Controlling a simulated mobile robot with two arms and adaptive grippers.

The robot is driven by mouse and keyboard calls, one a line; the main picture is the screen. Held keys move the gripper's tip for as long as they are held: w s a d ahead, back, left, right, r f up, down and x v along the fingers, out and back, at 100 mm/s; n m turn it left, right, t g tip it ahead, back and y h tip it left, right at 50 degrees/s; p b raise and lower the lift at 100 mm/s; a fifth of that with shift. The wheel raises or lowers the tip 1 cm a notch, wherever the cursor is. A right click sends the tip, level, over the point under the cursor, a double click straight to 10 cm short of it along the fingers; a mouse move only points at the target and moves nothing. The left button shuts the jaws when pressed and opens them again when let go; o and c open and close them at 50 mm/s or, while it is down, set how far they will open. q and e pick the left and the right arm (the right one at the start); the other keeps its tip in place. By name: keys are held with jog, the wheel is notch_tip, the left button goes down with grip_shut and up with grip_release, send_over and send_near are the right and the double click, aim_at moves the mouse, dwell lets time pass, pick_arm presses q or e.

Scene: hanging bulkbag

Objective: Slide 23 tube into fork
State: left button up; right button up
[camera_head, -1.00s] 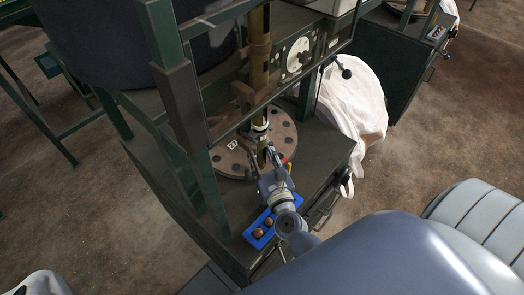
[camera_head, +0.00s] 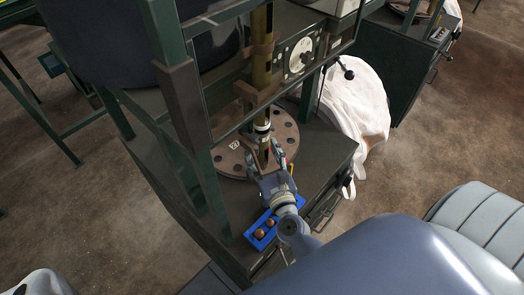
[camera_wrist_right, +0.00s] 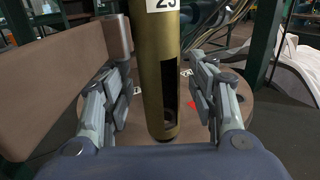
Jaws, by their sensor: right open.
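The brass tube (camera_wrist_right: 157,70) with a white label ending in 3 hangs upright in the right wrist view, with a dark slot low on its side. In the head view the tube (camera_head: 262,125) stands over the round brown plate, beside the lower brown bracket (camera_head: 245,95), which may be the fork. My right gripper (camera_head: 265,155) is open around the tube's lower part. In the wrist view its fingers (camera_wrist_right: 163,105) are on either side, with visible gaps to the tube. Whether the tube is seated in the bracket is not clear. My left gripper is not in view.
The round brown plate (camera_head: 229,163) with dark holes lies below on the dark cabinet top. A blue tray (camera_head: 254,238) with round brown knobs is at the cabinet's front. Green frame posts (camera_head: 205,190) stand left. A white bag (camera_head: 360,105) hangs right.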

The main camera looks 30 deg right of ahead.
jog(key=s+a, duration=0.2)
jog(key=s, duration=0.9)
jog(key=shift+s, duration=0.2)
jog(key=shift+a, duration=0.1)
